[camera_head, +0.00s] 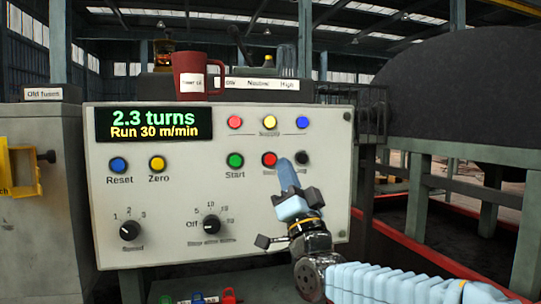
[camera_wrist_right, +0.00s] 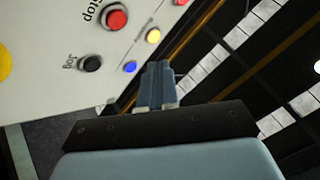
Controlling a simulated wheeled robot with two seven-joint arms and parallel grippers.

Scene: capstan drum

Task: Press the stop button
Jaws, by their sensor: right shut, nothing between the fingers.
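The stop button is a red round button (camera_head: 269,159) on the light panel, between the green start button (camera_head: 235,160) and the black jog button (camera_head: 302,158). Its label is partly hidden by my gripper in the head view. The right wrist view shows the red button (camera_wrist_right: 116,19) with "Stop" readable beside it, and the black jog button (camera_wrist_right: 90,63). My right gripper (camera_head: 285,166) is shut and empty, its tip just right of the red button in the head view. Its fingers (camera_wrist_right: 158,85) look apart from the button in the wrist view. My left gripper is out of view.
The panel's display (camera_head: 155,124) reads 2.3 turns, Run 30 m/min. Red, yellow and blue lamps (camera_head: 269,122) sit above the buttons. Two knobs (camera_head: 130,231) sit low on the panel. A red mug (camera_head: 190,78) stands on top. A large dark drum (camera_head: 460,95) is at right.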

